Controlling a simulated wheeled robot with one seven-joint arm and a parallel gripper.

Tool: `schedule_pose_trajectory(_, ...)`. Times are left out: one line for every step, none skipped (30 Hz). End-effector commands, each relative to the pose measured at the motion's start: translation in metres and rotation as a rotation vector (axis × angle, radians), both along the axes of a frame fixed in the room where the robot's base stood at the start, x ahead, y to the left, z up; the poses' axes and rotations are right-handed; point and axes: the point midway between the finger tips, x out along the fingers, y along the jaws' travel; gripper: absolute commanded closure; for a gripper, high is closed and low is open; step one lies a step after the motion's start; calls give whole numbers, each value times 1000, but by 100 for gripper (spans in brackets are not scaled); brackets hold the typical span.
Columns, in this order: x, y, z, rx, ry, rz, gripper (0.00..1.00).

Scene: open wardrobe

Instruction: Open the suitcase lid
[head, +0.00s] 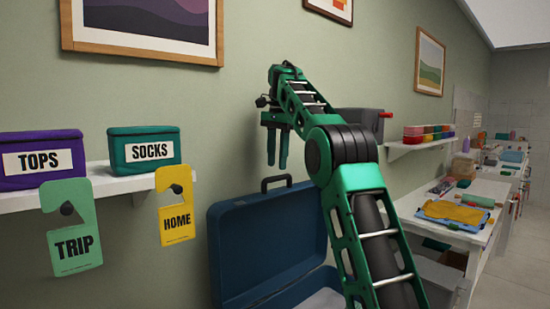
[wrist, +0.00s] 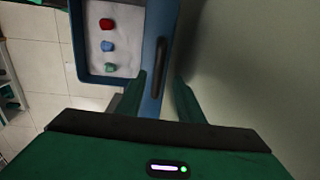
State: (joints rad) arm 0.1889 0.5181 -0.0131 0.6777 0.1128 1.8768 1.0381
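The blue suitcase lid (head: 265,240) stands raised, close to upright, near the wall. Its dark handle (head: 277,182) is on the lid's top edge. The light inside of the suitcase bottom (head: 322,299) shows low in the head view, partly hidden by my arm. My gripper (head: 277,164) points down above the handle, with its fingers apart. In the wrist view the open fingers (wrist: 160,88) have the handle (wrist: 158,65) beyond and between them, and I see no contact. The suitcase interior (wrist: 118,62) also shows there.
Small red (wrist: 107,24), blue (wrist: 108,46) and green (wrist: 110,67) items lie inside the suitcase. A shelf (head: 100,190) at left bears a purple TOPS bin (head: 40,142) and a green SOCKS bin (head: 143,168). TRIP (head: 73,244) and HOME (head: 176,222) tags hang below. A cluttered counter (head: 485,192) is at right.

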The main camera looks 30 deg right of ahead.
Motion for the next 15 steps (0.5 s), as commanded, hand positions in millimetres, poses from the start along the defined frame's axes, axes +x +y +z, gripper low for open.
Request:
schedule_pose_trajectory(1, 0, 4, -1, -1, 0, 66)
schedule_pose_trajectory(1, 0, 5, -1, 0, 0, 66)
schedule_pose_trajectory(1, 0, 8, -1, -1, 0, 66)
schedule_pose_trajectory(1, 0, 10, -1, 0, 0, 66)
schedule_pose_trajectory(0, 0, 12, -1, 0, 0, 66)
schedule_pose_trajectory(0, 0, 13, -1, 0, 0, 66)
schedule_pose_trajectory(0, 0, 14, -1, -1, 0, 66)
schedule_pose_trajectory(0, 0, 15, -1, -1, 1, 66)
schedule_pose_trajectory(0, 0, 16, -1, 0, 1, 66)
schedule_pose_trajectory(0, 0, 16, -1, 1, 1, 66)
schedule_pose_trajectory(0, 0, 17, 0, 1, 1, 66)
schedule_pose_trajectory(-1, 0, 17, 0, 1, 1, 66)
schedule_pose_trajectory(-1, 0, 17, 0, 1, 1, 66)
schedule_pose_trajectory(-1, 0, 17, 0, 1, 1, 66)
schedule_pose_trajectory(-1, 0, 17, 0, 1, 1, 66)
